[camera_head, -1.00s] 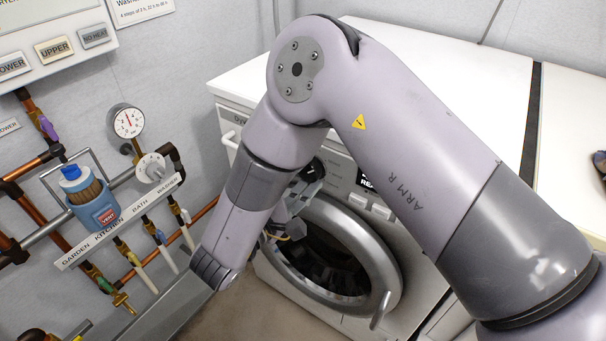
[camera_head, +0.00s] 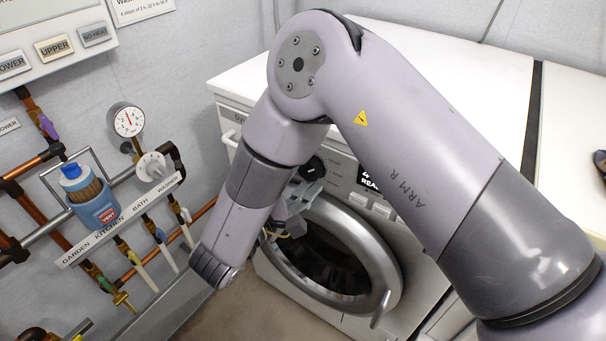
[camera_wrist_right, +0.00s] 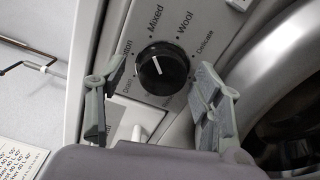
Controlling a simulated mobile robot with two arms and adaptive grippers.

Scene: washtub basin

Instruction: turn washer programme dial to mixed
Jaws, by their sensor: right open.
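The washer programme dial (camera_wrist_right: 162,68) is a round black knob on the washer's light panel, in the middle of the wrist view. Its white mark points up and slightly left, toward the Mixed label (camera_wrist_right: 155,20). Wool and Delicate are printed to the right, Cotton to the left. My right gripper (camera_wrist_right: 160,82) is open, one finger on each side of the dial, with visible gaps in the picture; depth is hard to judge. In the head view the right gripper (camera_head: 296,203) is below the dial (camera_head: 315,167), partly behind my forearm. My left gripper is not in view.
The washer door (camera_head: 340,255) is shut, with a round metal rim below the panel. The display (camera_head: 370,180) is lit. Pipes, a gauge (camera_head: 128,120) and a blue filter (camera_head: 95,200) are on the left wall. The washer's white top is clear where visible.

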